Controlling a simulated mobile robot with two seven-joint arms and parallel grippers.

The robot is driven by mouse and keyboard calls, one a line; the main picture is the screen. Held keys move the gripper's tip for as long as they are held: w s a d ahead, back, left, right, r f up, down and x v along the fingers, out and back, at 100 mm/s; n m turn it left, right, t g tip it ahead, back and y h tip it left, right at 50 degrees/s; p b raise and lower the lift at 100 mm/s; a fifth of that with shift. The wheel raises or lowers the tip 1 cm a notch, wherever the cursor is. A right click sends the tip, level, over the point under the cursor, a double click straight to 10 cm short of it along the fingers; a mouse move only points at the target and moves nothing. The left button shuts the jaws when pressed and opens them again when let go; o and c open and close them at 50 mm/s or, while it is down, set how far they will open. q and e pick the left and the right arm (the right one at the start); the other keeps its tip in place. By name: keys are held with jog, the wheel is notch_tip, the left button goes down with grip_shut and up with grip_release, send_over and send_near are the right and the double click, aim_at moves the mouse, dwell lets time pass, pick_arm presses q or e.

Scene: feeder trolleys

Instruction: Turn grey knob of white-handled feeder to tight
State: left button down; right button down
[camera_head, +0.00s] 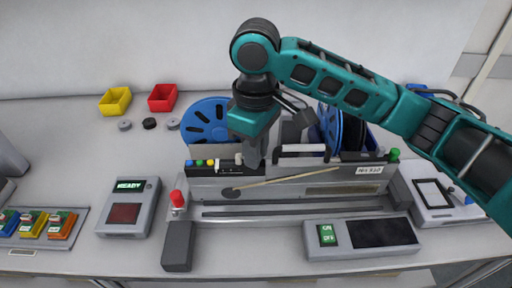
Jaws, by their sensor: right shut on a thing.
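The feeder (290,188) is a long grey unit lying across the bench, with a white handle (303,149) on top. My right gripper (254,163) points down at the feeder's top edge, just left of the white handle. Its jaws are shut on the grey knob, which is mostly hidden by the fingers, so its turn position cannot be read. My left gripper is out of view.
Blue reels (207,121) stand behind the feeder. A red knob (177,198) stands at its left end and a green one (394,154) at its right. A READY box (129,214) is left; an ON/OFF panel (360,238) is in front. Yellow (115,102) and red (162,98) bins are behind.

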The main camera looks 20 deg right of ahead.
dwell(0.4)
jog(key=c, duration=1)
grip_release()
jog(key=shift+r, duration=0.1)
notch_tip(320, 180, up, 13)
